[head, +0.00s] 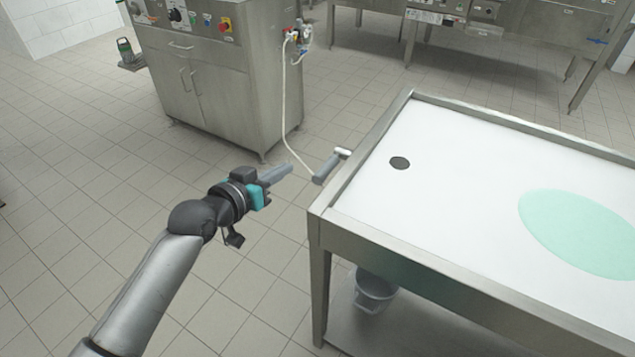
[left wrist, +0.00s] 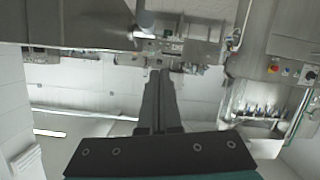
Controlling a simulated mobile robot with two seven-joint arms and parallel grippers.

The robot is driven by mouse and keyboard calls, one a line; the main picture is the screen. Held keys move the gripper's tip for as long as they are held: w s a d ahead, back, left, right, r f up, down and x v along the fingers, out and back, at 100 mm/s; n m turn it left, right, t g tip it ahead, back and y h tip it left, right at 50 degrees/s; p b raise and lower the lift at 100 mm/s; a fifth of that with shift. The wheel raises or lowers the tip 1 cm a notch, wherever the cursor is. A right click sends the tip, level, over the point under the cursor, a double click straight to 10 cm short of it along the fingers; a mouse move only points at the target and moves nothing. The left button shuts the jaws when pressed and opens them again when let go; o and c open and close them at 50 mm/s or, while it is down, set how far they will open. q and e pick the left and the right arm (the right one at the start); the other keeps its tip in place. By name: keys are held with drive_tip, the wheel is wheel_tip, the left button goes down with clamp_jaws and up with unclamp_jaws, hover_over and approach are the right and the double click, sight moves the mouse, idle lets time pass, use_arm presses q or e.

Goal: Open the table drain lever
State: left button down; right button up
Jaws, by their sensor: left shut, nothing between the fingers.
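The drain lever (head: 328,168) is a grey handle with a pale end, sticking out from the left side of the table (head: 404,101). My left gripper (head: 290,169) is shut and empty, just left of the lever, with a small gap apparent between its tips and the handle. In the left wrist view the shut fingers (left wrist: 159,76) point up at the middle. A pale rounded part just above the tips there looks like the lever handle (left wrist: 145,17). A dark round drain hole (head: 399,163) is in the white table top. My right gripper is not in view.
A pale green puddle (head: 580,230) lies on the table top. A grey bucket (head: 374,290) stands under the table. A steel cabinet (head: 215,85) with a hanging pale hose (head: 285,105) stands behind. Tiled floor around my left arm is clear.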

use_arm(q)
drive_tip(key=b, duration=0.5)
hover_over(318, 172)
drive_tip(key=shift+f, duration=0.65)
drive_tip(key=shift+w+a+f+h, duration=0.15)
drive_tip(key=shift+f, duration=0.25)
drive_tip(key=shift+w+a+f+h, duration=0.1)
drive_tip(key=shift+w+f+h, duration=0.05)
drive_tip(key=shift+f, duration=0.25)
drive_tip(key=shift+s+d+f+b, duration=0.1)
drive_tip(key=shift+f+b, duration=0.3)
drive_tip(key=shift+f, duration=0.2)
drive_tip(key=shift+s+d+f+b, duration=0.1)
drive_tip(key=shift+f+b, duration=0.3)
drive_tip(key=shift+f, duration=0.15)
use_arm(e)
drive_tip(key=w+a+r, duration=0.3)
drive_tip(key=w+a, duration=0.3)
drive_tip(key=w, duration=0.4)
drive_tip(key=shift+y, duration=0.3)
use_arm(q)
drive_tip(key=shift+f, duration=0.1)
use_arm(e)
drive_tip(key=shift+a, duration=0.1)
